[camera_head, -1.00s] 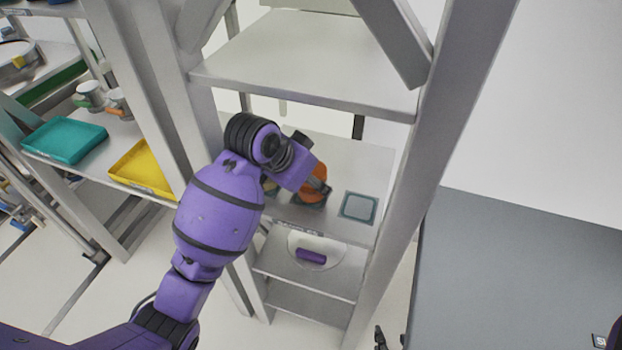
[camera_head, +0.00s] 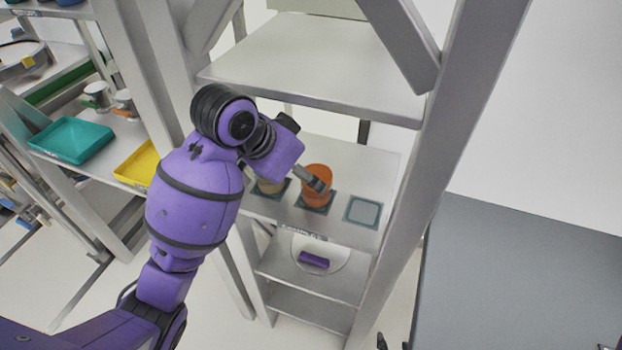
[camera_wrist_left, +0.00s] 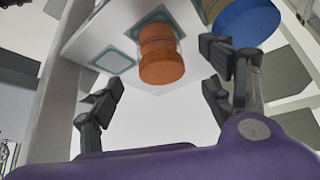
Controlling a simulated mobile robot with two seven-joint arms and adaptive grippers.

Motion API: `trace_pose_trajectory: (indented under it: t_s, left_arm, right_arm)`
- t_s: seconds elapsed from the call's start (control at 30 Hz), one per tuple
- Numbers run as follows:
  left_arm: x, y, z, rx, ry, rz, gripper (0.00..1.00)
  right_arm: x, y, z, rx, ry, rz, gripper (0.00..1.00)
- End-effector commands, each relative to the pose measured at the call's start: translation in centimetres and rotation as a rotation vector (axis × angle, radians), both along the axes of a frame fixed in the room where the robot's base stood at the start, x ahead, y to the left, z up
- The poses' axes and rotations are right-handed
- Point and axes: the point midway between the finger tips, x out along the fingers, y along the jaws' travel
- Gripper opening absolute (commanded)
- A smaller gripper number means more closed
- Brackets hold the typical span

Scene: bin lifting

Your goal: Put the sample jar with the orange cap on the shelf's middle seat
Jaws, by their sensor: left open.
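The sample jar with the orange cap (camera_head: 319,172) stands upright on the middle one of three square seats on a shelf board (camera_head: 345,163); the middle seat (camera_head: 316,206) shows around its base. In the left wrist view the jar (camera_wrist_left: 161,58) is beyond the fingertips, with clear space between it and both fingers. My left gripper (camera_wrist_left: 162,88) is open and empty. In the head view its finger (camera_head: 314,180) overlaps the front of the jar, and my wrist hides part of the board. Dark tips at the bottom edge look like my right gripper (camera_head: 392,343), mostly cut off.
A paler jar (camera_head: 270,187) is on the left seat, partly behind my wrist; a blue-capped jar (camera_wrist_left: 246,20) shows in the wrist view. The right seat (camera_head: 363,211) is empty. An upper board (camera_head: 320,65) and posts enclose the space. A grey table (camera_head: 520,280) stands right.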

Motion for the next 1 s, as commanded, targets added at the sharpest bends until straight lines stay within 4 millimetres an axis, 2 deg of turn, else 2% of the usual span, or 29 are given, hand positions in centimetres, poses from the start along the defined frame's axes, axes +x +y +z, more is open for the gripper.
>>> trace_pose_trajectory:
  t_s: [0.1,0.23,0.67,0.77,0.83,0.97,1.0]
  left_arm:
    - [-0.7,0.8,1.8,0.001,-0.004,0.0,0.73]
    - [-1.3,1.2,2.8,0.0,-0.002,0.0,0.73]
    - [-1.6,1.4,3.0,0.0,0.003,0.003,0.73]
    - [-2.0,1.8,1.9,-0.004,0.015,0.022,0.73]
    - [-2.7,2.5,0.2,-0.008,0.034,0.054,0.73]
    - [-5.8,4.9,-5.5,-0.018,0.092,0.169,0.73]
    - [-7.1,5.9,-7.4,-0.016,0.112,0.213,0.73]
  right_arm:
    - [0.1,0.0,0.0,-0.001,-0.001,-0.001,0.4]
    - [0.1,-0.1,0.1,-0.001,-0.002,-0.001,0.4]
    - [0.1,-0.1,0.1,-0.001,-0.002,-0.001,0.4]
    - [0.1,-0.1,0.1,-0.001,-0.002,-0.001,0.4]
    - [0.1,-0.1,0.1,-0.001,-0.002,-0.001,0.4]
    - [0.1,-0.1,0.1,-0.001,-0.001,-0.001,0.4]
    - [0.1,-0.1,0.1,-0.001,-0.002,-0.001,0.4]
